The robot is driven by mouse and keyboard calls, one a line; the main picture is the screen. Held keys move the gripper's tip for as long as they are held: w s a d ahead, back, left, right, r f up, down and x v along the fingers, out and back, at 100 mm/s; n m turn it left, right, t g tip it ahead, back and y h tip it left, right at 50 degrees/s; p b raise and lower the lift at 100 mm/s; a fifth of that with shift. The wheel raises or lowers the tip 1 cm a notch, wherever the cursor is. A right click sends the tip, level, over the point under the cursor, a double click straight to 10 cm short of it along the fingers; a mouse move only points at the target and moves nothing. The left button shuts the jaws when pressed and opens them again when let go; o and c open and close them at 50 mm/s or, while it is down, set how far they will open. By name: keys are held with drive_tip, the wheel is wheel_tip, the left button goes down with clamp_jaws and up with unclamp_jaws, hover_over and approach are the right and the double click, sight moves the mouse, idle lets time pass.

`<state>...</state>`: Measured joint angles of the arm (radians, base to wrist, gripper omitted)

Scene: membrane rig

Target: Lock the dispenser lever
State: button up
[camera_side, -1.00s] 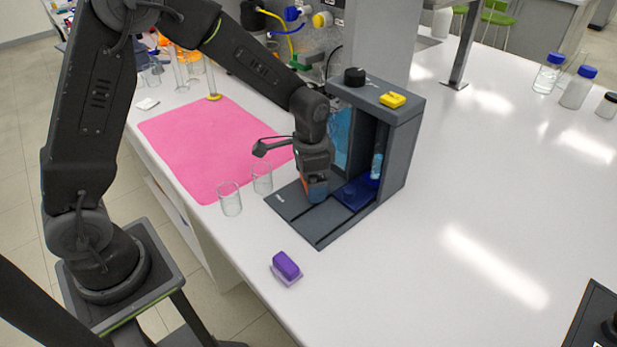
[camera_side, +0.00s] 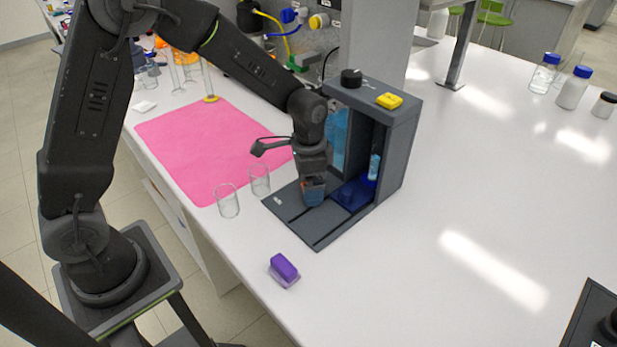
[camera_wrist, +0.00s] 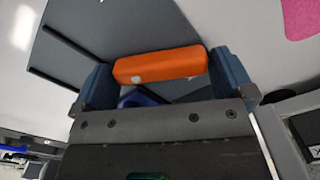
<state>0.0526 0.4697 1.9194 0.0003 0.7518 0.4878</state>
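The grey dispenser (camera_side: 398,135) stands on the white bench, with a black knob and a yellow block on top. Its dark base plate (camera_side: 318,236) reaches toward the front left. My gripper (camera_side: 313,192) points down over this plate, in front of the dispenser's opening. In the wrist view, an orange bar (camera_wrist: 160,65), which looks like the lever handle, lies across the gap between my blue fingertips (camera_wrist: 163,78). The fingers are wide apart, one at each end of the bar. Whether they press on it is not clear. The lever's lower part is hidden.
Two clear beakers (camera_side: 228,201) stand left of the base plate, near my gripper. A pink mat (camera_side: 190,148) lies behind them. A purple block (camera_side: 284,268) sits near the bench's front edge. The bench right of the dispenser is largely clear.

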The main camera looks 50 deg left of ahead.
wheel_tip(320, 180, up, 14)
idle(0.5)
drive_tip(key=s+a+r+n+t, duration=0.1)
drive_tip(key=s+r+n+t, duration=0.1)
drive_tip(key=s, duration=0.8)
drive_tip(key=s+a+r+n+t, duration=0.1)
drive_tip(key=s+r+n+t, duration=0.1)
drive_tip(key=s, duration=0.8)
drive_tip(key=shift+s+r+n+t, duration=0.15)
drive_tip(key=shift+r+n+t, duration=0.15)
drive_tip(key=shift+n+t, duration=0.65)
drive_tip(key=shift+c, duration=0.3)
